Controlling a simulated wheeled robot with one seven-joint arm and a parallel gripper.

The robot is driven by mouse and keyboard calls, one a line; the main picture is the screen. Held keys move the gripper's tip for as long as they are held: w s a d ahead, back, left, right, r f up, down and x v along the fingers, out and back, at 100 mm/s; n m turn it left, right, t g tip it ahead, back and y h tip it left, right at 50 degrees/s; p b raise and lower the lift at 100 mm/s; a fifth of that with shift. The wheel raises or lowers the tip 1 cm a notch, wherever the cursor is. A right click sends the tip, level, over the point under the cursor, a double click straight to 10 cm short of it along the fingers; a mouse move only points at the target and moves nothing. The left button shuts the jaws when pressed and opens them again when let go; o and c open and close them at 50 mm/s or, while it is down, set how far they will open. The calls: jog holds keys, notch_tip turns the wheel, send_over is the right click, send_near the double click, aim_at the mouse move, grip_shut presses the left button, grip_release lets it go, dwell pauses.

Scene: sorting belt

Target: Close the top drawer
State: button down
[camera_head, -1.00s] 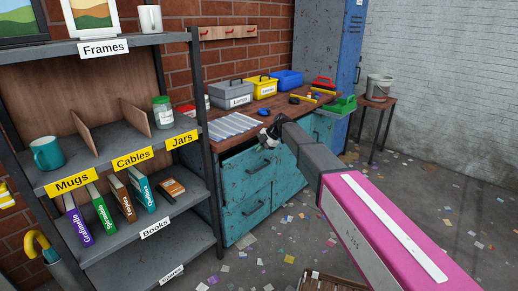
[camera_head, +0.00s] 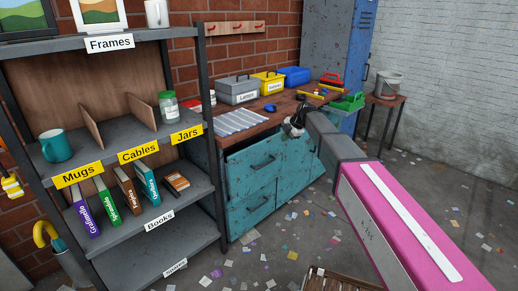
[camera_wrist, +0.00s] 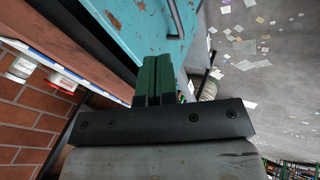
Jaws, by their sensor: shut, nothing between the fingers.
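The top drawer (camera_head: 250,172) is in the teal, rust-flecked cabinet under the wooden workbench, with a dark bar handle. My gripper (camera_head: 291,131) is up and to the right of the top drawer's handle, near the bench's front edge. In the wrist view my gripper's green fingers (camera_wrist: 152,80) are shut with nothing between them, beside a teal surface with a dark handle (camera_wrist: 175,18). Contact cannot be made out.
A grey shelf rack (camera_head: 115,150) with mugs, jars and books stands left of the cabinet. Toolboxes and bins, including a grey box (camera_head: 238,92), sit on the workbench (camera_head: 225,145). A brown crate (camera_head: 335,281) is on the floor. Open floor with paper scraps lies to the right.

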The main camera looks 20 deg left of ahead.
jog(key=w+d+f+t+h, duration=0.2)
jog(key=w+d+f+t, duration=0.25)
jog(key=t, duration=0.25)
jog(key=n+y, duration=1.2)
jog(key=n, duration=0.8)
send_near(248, 150)
jog(key=shift+g, duration=0.3)
jog(key=x, duration=0.7)
jog(key=shift+w+a+f, duration=0.1)
jog(key=shift+w+a, duration=0.05)
jog(key=shift+w, duration=0.15)
